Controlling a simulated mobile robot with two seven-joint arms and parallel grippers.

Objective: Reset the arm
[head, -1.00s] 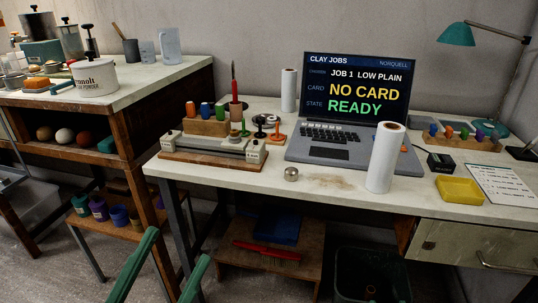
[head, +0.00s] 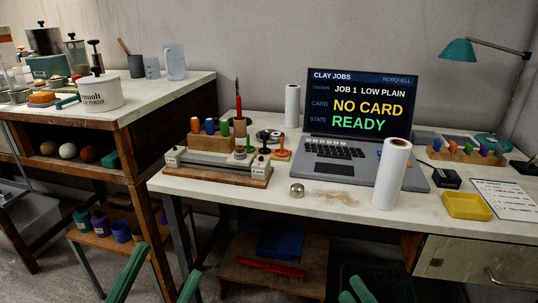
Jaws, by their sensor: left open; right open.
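My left gripper (head: 170,259) shows at the bottom left as two green fingers, spread apart with nothing between them. It is in front of the desk's left legs and the low shelf. My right gripper (head: 350,287) shows only as green fingertips at the bottom edge, right of centre, in front of the dark bin. Its jaws are open, and I see nothing held there. The rest of both arms is out of view.
The desk (head: 240,195) holds a laptop (head: 359,125) reading "NO CARD" and "READY", a white roll (head: 391,175), a roller press (head: 215,167) and a yellow tray (head: 467,205). A low stool (head: 270,283) with a red brush (head: 267,268) stands under it. A workbench stands left.

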